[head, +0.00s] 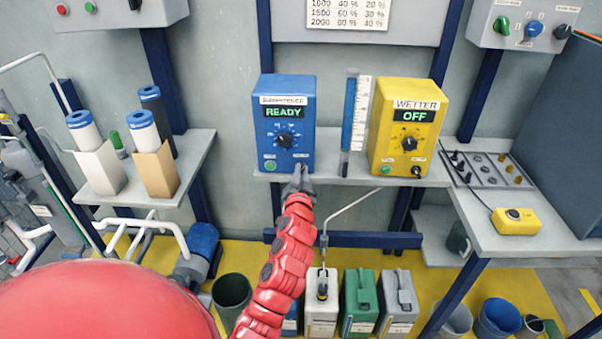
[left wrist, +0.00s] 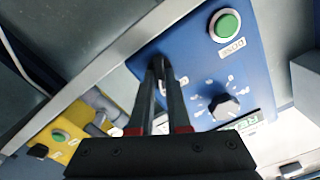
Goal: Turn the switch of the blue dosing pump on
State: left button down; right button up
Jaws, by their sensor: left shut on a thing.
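The blue dosing pump (head: 266,124) stands on the wall shelf, with a lit green display (head: 285,113) reading READY. It has a dial (head: 285,139) and a green button (head: 270,166) at lower left. In the left wrist view, the pump's blue front (left wrist: 197,68) fills the upper middle, with its green button (left wrist: 226,25) and dial (left wrist: 224,107). My left gripper (head: 301,174) is at the pump's lower right corner, shut on the small toggle switch (left wrist: 162,86). The fingers mostly hide the switch, and its exact position is hard to tell. My right gripper is not in view.
Filter cartridges in cartons (head: 157,171) stand on the left shelf. A yellow box (head: 516,222) sits on the right bench. Several jerrycans (head: 359,300) stand below.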

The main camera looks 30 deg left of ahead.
pick_arm(q)
jog(key=shift+f+m, duration=0.1)
jog(key=shift+m, duration=0.4)
jog(key=c, duration=0.9)
grip_release()
jog(key=v, duration=1.7)
jog(key=shift+s, duration=0.25)
